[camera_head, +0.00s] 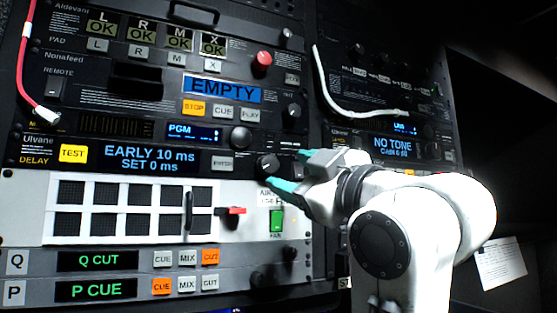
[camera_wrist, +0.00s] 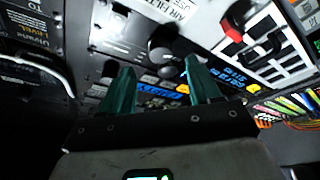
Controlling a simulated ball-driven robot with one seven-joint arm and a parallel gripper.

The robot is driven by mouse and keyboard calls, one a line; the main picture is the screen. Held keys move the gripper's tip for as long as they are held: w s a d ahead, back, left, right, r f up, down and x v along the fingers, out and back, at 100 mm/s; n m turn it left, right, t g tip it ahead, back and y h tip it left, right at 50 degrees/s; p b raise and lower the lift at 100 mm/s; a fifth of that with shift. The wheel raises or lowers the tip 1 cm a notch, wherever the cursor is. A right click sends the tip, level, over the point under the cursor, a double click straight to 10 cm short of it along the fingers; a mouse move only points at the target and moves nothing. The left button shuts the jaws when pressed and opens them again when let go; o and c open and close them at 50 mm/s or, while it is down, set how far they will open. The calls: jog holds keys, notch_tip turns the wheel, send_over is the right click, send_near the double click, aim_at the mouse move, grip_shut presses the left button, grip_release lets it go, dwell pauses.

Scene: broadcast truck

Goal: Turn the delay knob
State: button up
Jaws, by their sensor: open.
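The delay unit is a dark rack panel marked DELAY, with a blue-lettered display (camera_head: 150,159) reading "EARLY 10 ms" and "SET 0 ms". Its black round delay knob (camera_head: 267,166) is at the panel's right end. My gripper (camera_head: 286,169) is open, its teal fingers pointing left at the knob, one above and one below it in the picture. In the wrist view the knob (camera_wrist: 162,58) shows between and beyond the fingertips of my gripper (camera_wrist: 158,67). I cannot tell whether either finger touches it.
Below, a white filter panel has a red latch (camera_head: 231,211) and a green fan switch (camera_head: 277,220). A white cable (camera_head: 345,105) hangs at upper right.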

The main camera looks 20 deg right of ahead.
aim_at(272, 166)
jog(key=p+x, duration=0.1)
jog(key=x, duration=0.4)
jog(key=shift+w+a+r+p, duration=0.1)
jog(key=shift+w+p, duration=0.2)
jog(key=shift+p, duration=0.05)
jog(key=c, duration=1)
